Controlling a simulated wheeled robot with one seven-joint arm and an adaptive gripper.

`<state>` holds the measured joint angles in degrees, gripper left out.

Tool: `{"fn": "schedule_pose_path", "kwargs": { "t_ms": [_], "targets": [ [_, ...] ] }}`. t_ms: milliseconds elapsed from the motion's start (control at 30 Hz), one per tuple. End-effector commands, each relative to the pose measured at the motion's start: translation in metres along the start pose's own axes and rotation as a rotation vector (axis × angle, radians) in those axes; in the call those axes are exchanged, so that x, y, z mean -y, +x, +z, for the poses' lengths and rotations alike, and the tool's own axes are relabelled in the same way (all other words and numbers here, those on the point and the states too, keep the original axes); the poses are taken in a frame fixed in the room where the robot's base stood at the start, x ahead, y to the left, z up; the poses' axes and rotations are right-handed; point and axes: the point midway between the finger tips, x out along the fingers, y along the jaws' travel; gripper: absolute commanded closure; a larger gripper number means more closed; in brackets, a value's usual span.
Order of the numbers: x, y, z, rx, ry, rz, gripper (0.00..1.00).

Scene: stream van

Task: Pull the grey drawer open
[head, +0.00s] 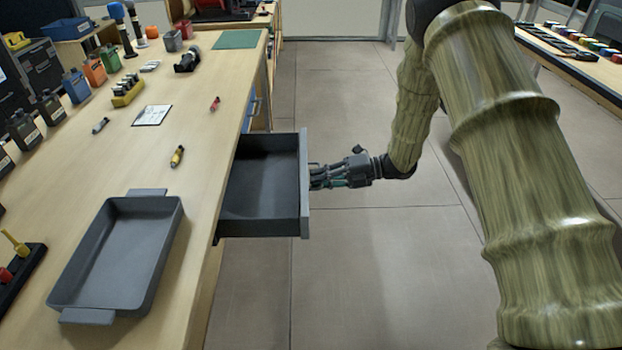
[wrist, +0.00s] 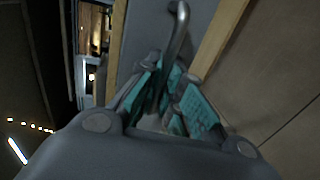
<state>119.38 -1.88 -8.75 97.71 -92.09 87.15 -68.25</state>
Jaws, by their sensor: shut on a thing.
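The grey drawer (head: 262,190) is pulled out from under the wooden workbench, and its inside looks empty. My gripper (head: 316,177) is at the outer side of the drawer's front panel (head: 304,185). In the wrist view the drawer's metal bar handle (wrist: 178,38) runs down between the teal finger pads of my gripper (wrist: 175,95). The fingers are shut on the handle. In the head view the handle itself is hidden by the fingers.
The workbench (head: 205,120) carries a grey tray (head: 120,255), small bottles, a green mat (head: 237,39) and loose small items. A blue drawer (head: 250,108) sits farther along the bench. The floor (head: 350,260) around the open drawer is clear. Another table (head: 590,72) stands at the right.

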Motion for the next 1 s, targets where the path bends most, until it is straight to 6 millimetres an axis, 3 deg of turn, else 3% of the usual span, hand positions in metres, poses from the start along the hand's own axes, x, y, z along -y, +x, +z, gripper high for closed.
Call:
{"fn": "schedule_pose_path", "kwargs": {
  "t_ms": [233, 633, 700, 1000],
  "targets": [
    [0.005, -0.018, 0.0, -0.011, 0.0, -0.001, 1.0],
    [0.005, -0.021, 0.0, -0.011, 0.0, 0.0, 1.0],
    [0.005, -0.021, 0.0, -0.011, -0.001, 0.0, 0.83],
    [0.005, -0.021, 0.0, -0.01, -0.001, 0.0, 0.83]
  ]
}}
